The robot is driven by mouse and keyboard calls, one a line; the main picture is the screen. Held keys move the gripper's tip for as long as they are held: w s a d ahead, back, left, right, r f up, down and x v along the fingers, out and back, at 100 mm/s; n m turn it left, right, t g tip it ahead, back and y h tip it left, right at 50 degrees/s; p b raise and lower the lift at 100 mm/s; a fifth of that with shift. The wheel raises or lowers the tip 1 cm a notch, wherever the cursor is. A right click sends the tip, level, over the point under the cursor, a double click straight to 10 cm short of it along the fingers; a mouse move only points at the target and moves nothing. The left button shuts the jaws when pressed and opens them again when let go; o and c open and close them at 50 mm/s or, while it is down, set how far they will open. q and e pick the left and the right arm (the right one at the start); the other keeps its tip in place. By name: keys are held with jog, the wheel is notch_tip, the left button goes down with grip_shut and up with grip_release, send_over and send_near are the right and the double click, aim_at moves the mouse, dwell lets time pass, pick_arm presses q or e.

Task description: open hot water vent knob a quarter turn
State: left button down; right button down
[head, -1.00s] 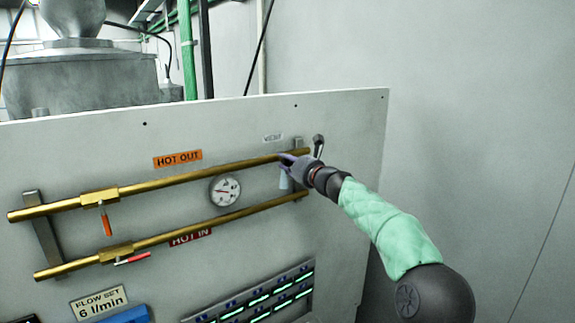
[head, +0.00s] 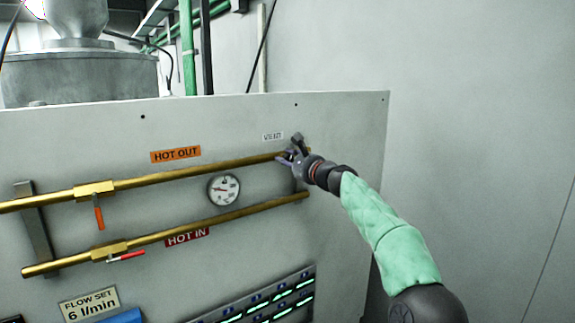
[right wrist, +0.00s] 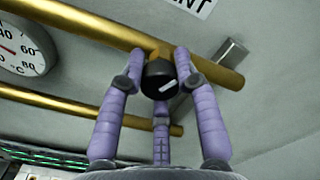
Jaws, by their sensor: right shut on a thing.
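The vent knob (right wrist: 156,84) is a small black round knob with a white pointer line, on a short brass stub at the upper brass pipe (right wrist: 75,24). The pointer is tilted, rising to the right in the right wrist view. My right gripper (right wrist: 159,66) has purple fingers on the left and right of the knob and a third below it; it is shut on the knob. In the head view my right gripper (head: 290,155) is at the right end of the upper pipe and hides the knob. My left gripper is not in view.
A white label (head: 273,136) is above the gripper. A dial gauge (head: 224,190) is to its left. The lower brass pipe (head: 235,220) runs below, and valves with orange and red handles are at left. Bare panel lies to the right.

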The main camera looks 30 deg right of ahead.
jog(key=shift+w+f+n, duration=0.1)
jog(key=shift+f+n, duration=0.25)
jog(key=shift+n, duration=0.15)
jog(key=c, duration=1.2)
grip_release()
jog(key=o, duration=0.3)
jog(key=shift+r, duration=0.1)
jog(key=shift+d, duration=0.15)
jog(key=shift+r, duration=0.15)
jog(key=shift+s, duration=0.25)
jog(key=s, duration=1.1)
jog(key=shift+s+d, duration=0.2)
jog(key=shift+d, duration=0.25)
